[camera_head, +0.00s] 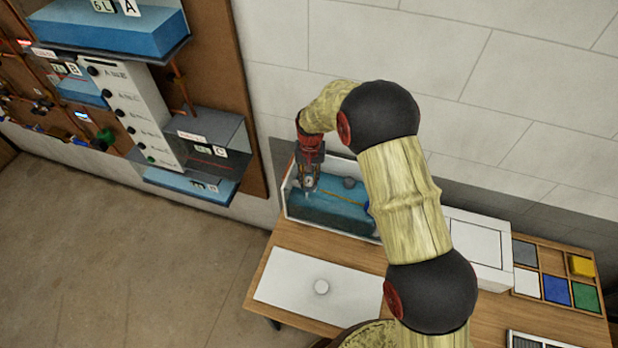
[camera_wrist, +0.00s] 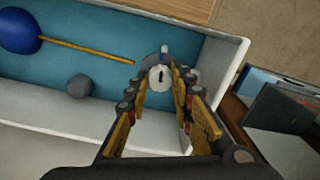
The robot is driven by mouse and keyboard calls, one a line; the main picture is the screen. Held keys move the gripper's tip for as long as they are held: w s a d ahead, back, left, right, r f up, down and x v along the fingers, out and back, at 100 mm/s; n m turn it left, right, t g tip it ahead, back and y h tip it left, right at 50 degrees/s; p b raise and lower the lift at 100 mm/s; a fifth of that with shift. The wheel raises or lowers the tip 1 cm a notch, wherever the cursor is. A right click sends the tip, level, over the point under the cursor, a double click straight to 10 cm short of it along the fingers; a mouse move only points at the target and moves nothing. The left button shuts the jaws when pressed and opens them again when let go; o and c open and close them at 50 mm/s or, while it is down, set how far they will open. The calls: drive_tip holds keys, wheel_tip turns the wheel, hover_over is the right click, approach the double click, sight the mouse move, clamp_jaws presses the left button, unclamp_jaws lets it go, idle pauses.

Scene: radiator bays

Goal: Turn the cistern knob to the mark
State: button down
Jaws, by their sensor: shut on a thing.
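The cistern (camera_head: 330,222) is an open white-rimmed box with blue inside, on the wooden table by the wall. It fills much of the wrist view (camera_wrist: 225,75). My gripper (camera_head: 308,186) reaches down at its left end. In the wrist view my gripper (camera_wrist: 161,84) has its yellow-padded fingers shut on the pale round knob (camera_wrist: 160,77), which carries a dark line. A yellow rod (camera_wrist: 85,48) runs from near the knob to a blue ball float (camera_wrist: 17,30). I cannot make out clearly which mark the knob's line meets.
A grey ball (camera_wrist: 79,86) lies in the cistern. A white box (camera_head: 475,245) and a tray of coloured blocks (camera_head: 558,270) stand at right. Tanks on a board (camera_head: 215,60) hang at left.

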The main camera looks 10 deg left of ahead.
sight(309, 180)
drive_tip(key=c, duration=1.5)
unclamp_jaws()
drive_tip(key=shift+c, duration=0.2)
wheel_tip(309, 180, up, 12)
drive_tip(key=shift+f, duration=0.1)
